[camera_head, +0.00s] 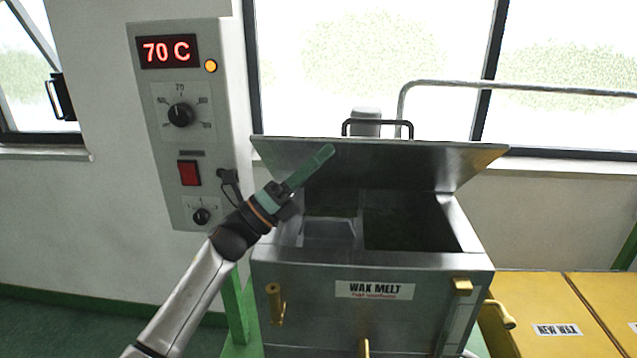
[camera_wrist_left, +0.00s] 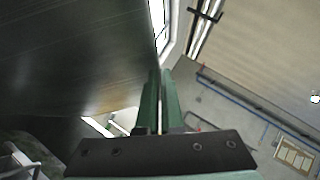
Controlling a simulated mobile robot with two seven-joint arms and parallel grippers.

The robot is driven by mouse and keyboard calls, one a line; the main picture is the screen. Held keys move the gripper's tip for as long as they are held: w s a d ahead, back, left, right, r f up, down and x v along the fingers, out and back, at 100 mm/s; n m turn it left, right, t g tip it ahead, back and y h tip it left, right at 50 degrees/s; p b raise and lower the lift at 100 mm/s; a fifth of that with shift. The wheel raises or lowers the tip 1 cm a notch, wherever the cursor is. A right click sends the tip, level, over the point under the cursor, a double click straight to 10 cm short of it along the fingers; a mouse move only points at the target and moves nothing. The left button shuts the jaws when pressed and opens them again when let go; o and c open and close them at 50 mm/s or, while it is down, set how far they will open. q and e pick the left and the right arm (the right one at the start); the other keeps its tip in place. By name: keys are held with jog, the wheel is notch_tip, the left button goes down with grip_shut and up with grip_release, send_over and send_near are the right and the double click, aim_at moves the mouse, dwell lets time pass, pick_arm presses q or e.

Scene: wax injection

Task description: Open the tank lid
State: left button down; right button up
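The tank lid (camera_head: 400,160) is a grey metal plate, raised and tilted back at the rear of the wax melt tank (camera_head: 385,285). Its black handle (camera_head: 378,124) shows above the top edge. The tank mouth is uncovered, with dark compartments inside. My left gripper (camera_head: 328,151) is in front of the lid's underside, left of its middle; whether it touches the lid I cannot tell. In the left wrist view the green fingers (camera_wrist_left: 160,75) lie close together with nothing between them, beside a large dark metal surface that looks like the lid (camera_wrist_left: 70,60). My right gripper is not in view.
A control panel (camera_head: 168,152) reading 70 C is on the wall at left, close to my left arm. A yellow bin (camera_head: 590,300) labelled NEW WAX stands at right. A metal rail (camera_head: 520,88) runs behind the tank by the windows.

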pick_arm(q)
jog(key=shift+r, duration=0.35)
jog(key=shift+w, duration=0.1)
